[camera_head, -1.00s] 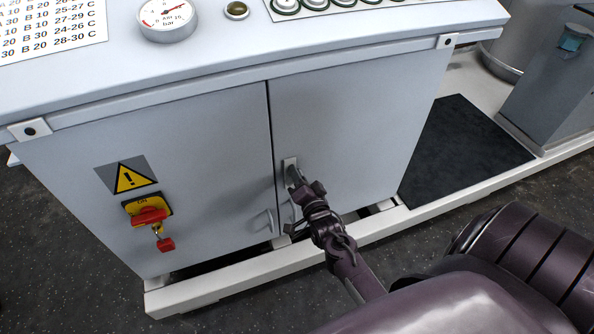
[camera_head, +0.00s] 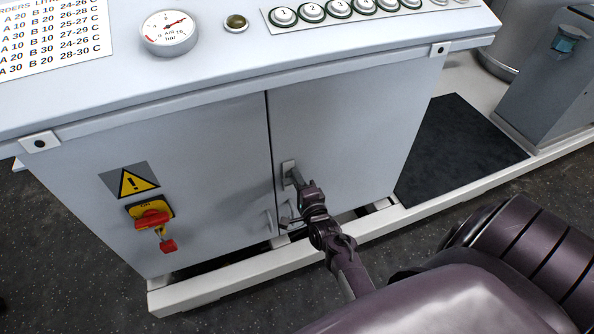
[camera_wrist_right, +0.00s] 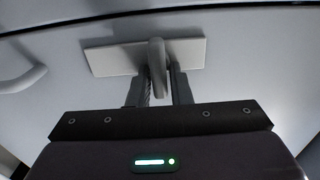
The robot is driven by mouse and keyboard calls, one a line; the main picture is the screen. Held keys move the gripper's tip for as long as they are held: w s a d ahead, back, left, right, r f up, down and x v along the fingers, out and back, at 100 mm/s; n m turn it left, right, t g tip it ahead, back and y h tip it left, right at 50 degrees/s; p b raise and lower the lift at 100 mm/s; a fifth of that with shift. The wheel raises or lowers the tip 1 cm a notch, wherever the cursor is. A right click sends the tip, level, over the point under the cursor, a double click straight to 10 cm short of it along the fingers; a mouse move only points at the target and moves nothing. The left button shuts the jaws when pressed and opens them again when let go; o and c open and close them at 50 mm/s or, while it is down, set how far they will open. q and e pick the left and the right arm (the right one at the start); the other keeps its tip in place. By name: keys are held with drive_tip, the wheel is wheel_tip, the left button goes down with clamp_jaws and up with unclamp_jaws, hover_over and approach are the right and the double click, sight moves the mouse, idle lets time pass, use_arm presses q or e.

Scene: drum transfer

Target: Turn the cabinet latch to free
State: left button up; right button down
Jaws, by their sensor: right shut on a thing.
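The cabinet latch (camera_head: 289,173) is a small grey plate with a handle on the right-hand door (camera_head: 345,150), close to the seam between the two doors. My right gripper (camera_head: 297,182) is at the latch, with its arm coming up from the lower right. In the right wrist view the latch plate (camera_wrist_right: 190,54) is pale and lies across the picture. Its grey handle (camera_wrist_right: 157,60) stands between the two fingers of my right gripper (camera_wrist_right: 161,82), which is shut on it. My left gripper is not in view.
A curved door handle (camera_wrist_right: 22,78) is at the left in the right wrist view. The left door (camera_head: 190,170) carries a red and yellow switch (camera_head: 151,217) with a hanging red tag. The worktop (camera_head: 230,70) overhangs above. A white base rail (camera_head: 250,270) runs along the floor.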

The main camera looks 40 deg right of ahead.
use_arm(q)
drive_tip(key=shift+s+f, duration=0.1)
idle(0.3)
use_arm(e)
drive_tip(key=c, duration=1.4)
unclamp_jaws()
drive_tip(key=shift+c, duration=0.2)
